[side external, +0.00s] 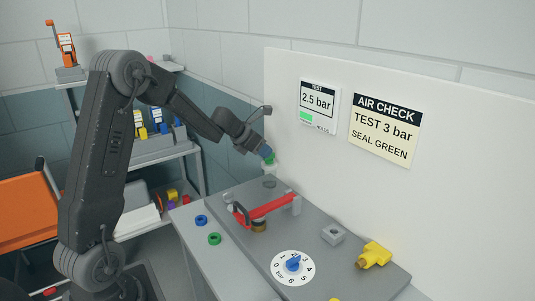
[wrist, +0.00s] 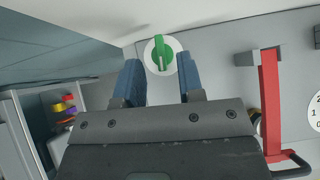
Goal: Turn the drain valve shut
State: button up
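A green knob (wrist: 161,53) with a raised grip bar sits on a round white base (wrist: 152,66). No label is visible on it, so I cannot tell for certain that it is the drain valve. In the wrist view its bar runs roughly up and down the picture. My gripper (wrist: 162,78) is open, its two blue fingertips apart and to the left and right of the knob's lower side; contact is not visible. In the side external view my gripper (side external: 267,154) is at the knob, above the panel's far end, and mostly hides it.
A red lever (side external: 265,209) with a dark loop lies across the grey panel (side external: 335,262). A blue dial (side external: 293,262), grey block (side external: 333,233) and yellow fitting (side external: 374,254) sit nearer. Blue (side external: 201,220) and green rings (side external: 214,239) lie left. The wall display (side external: 318,101) reads 2.5 bar.

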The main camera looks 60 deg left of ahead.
jog(key=shift+x, duration=1.5)
jog(key=c, duration=0.5)
jog(key=shift+c, duration=0.2)
